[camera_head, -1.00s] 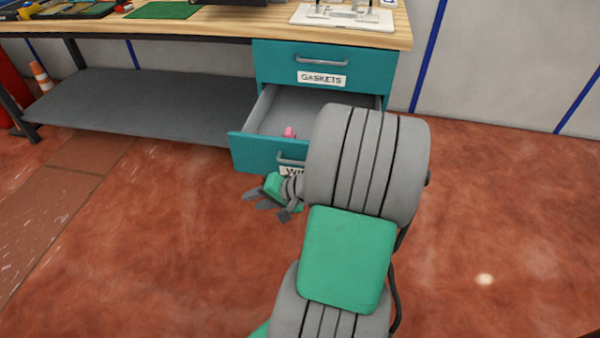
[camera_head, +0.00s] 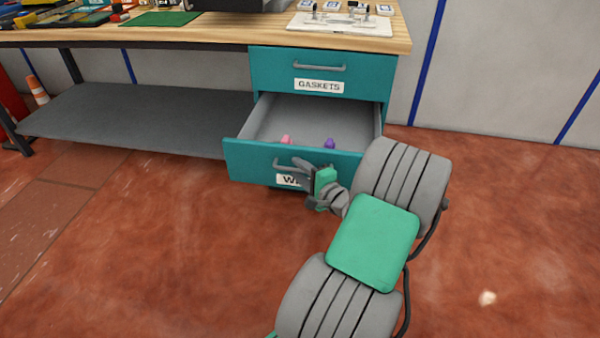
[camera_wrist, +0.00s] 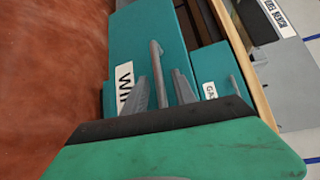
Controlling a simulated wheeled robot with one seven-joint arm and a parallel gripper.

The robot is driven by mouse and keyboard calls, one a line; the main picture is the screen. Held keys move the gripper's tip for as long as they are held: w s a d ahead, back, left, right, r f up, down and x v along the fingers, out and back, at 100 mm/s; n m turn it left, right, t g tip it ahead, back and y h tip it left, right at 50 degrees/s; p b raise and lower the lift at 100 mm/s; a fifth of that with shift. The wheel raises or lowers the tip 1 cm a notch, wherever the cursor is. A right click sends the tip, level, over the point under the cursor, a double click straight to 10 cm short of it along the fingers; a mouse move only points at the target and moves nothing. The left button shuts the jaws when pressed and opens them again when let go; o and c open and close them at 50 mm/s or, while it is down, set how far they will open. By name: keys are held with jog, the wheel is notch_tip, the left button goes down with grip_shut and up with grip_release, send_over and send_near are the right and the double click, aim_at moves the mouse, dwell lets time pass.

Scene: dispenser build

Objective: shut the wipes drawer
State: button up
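The wipes drawer (camera_head: 245,160) is the lower teal drawer under the bench, and it stands pulled out. Its label, starting "WI" (camera_wrist: 124,85), is partly hidden by my gripper in the head view. Its grey bar handle (camera_head: 282,165) also shows in the wrist view (camera_wrist: 156,60). My gripper (camera_head: 304,167) is right at the drawer front, at the handle. In the wrist view my gripper (camera_wrist: 160,78) has its fingers apart, with the handle bar appearing between them. I cannot tell whether they touch it. A pink thing (camera_head: 286,139) and a purple thing (camera_head: 329,143) lie in the drawer.
The gaskets drawer (camera_head: 275,70) above is shut. The wooden bench top (camera_head: 230,35) holds a green mat (camera_head: 160,18) and other items. A grey lower shelf (camera_head: 140,115) runs to the left.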

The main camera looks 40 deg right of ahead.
jog(key=shift+c, duration=0.3)
grip_shut()
dwell(1.1)
